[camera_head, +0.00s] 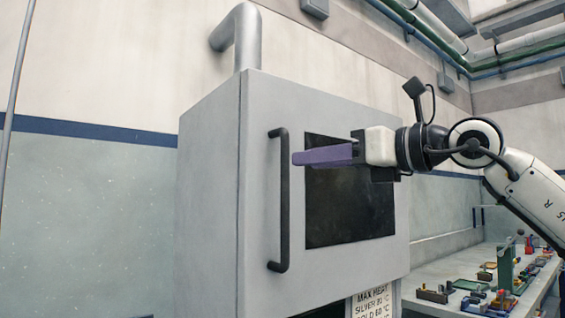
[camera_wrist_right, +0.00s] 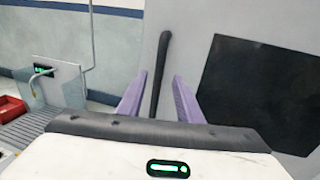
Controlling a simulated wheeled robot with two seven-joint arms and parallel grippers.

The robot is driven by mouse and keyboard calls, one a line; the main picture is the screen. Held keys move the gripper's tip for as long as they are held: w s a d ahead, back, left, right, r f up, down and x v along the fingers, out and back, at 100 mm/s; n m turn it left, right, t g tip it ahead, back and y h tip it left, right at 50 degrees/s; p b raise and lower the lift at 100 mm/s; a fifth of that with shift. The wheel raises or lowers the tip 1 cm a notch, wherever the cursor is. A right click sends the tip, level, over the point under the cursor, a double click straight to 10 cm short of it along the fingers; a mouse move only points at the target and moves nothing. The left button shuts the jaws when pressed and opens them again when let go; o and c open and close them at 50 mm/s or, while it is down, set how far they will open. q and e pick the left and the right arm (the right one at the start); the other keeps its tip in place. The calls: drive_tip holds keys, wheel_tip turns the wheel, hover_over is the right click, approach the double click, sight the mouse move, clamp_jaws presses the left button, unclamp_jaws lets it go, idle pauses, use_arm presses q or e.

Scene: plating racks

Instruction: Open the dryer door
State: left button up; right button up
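The dryer (camera_head: 208,190) is a grey box, and its front door (camera_head: 262,240) looks shut. The door has a dark window (camera_head: 345,210) and a long dark vertical handle (camera_head: 284,225) on its left side. My right gripper (camera_head: 294,158) reaches in from the right across the window, with its purple fingertips close to the upper part of the handle. In the right wrist view the purple fingers (camera_wrist_right: 160,75) are apart, and the handle (camera_wrist_right: 161,65) shows in the gap between them. I cannot tell whether they touch it. My left gripper is not in view.
A pipe (camera_head: 247,40) rises from the dryer's top. A temperature sign (camera_head: 372,302) sits below the door. A bench (camera_head: 430,275) with several small parts stands at the right. A red bin (camera_wrist_right: 10,107) shows at left in the wrist view.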

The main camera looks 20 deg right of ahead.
sight(288, 163)
drive_tip(key=p+x, duration=0.1)
drive_tip(key=x, duration=0.6)
drive_tip(key=shift+w+a+p, duration=0.15)
drive_tip(key=shift+w+p, duration=0.05)
drive_tip(key=shift+p, duration=0.1)
clamp_jaws()
